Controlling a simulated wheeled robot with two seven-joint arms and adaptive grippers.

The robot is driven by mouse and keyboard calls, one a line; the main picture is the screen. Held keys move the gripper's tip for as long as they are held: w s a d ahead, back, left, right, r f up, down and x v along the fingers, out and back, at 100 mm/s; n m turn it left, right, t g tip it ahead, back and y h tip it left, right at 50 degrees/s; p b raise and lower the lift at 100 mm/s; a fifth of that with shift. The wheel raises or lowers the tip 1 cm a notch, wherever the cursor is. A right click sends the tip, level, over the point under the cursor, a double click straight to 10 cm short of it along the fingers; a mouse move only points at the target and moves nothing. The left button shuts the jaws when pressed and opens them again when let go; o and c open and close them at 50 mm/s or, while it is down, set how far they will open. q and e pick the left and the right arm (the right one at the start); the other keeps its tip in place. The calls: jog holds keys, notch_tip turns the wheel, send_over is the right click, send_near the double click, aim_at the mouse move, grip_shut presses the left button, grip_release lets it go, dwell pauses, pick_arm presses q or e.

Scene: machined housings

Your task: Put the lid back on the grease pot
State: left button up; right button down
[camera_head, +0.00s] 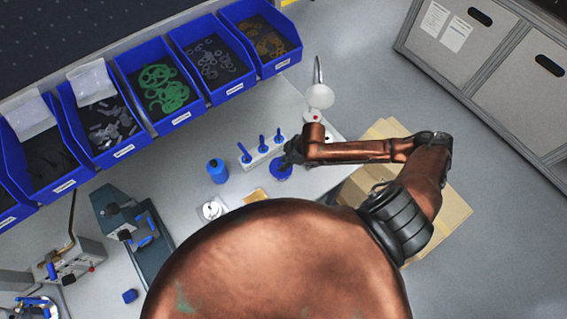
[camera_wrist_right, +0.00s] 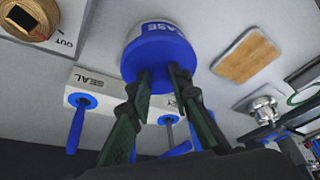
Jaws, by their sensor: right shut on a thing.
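My right gripper (camera_head: 290,158) is over the bench beside the tool stand. In the right wrist view its two dark fingers (camera_wrist_right: 162,75) are closed on the blue lid (camera_wrist_right: 155,58). The white grease pot (camera_wrist_right: 150,27), with part of its label showing, is directly beyond the lid. The lid appears against the pot, but I cannot tell whether it is fully seated. In the head view the blue of the lid (camera_head: 279,172) shows just below the gripper, which partly hides it. My left gripper is not in view.
A white stand with blue-handled tools (camera_head: 262,148) is close by. Blue bins (camera_head: 160,88) line the back. A cardboard box (camera_head: 452,212) is right of the bench.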

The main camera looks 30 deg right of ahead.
jog(key=c, duration=1.7)
grip_release()
jog(key=shift+o, duration=0.2)
jog(key=o, duration=0.4)
jog(key=shift+o, duration=0.2)
jog(key=shift+r, duration=0.1)
jog(key=shift+r+p, duration=3.45)
jog(key=shift+p, duration=0.5)
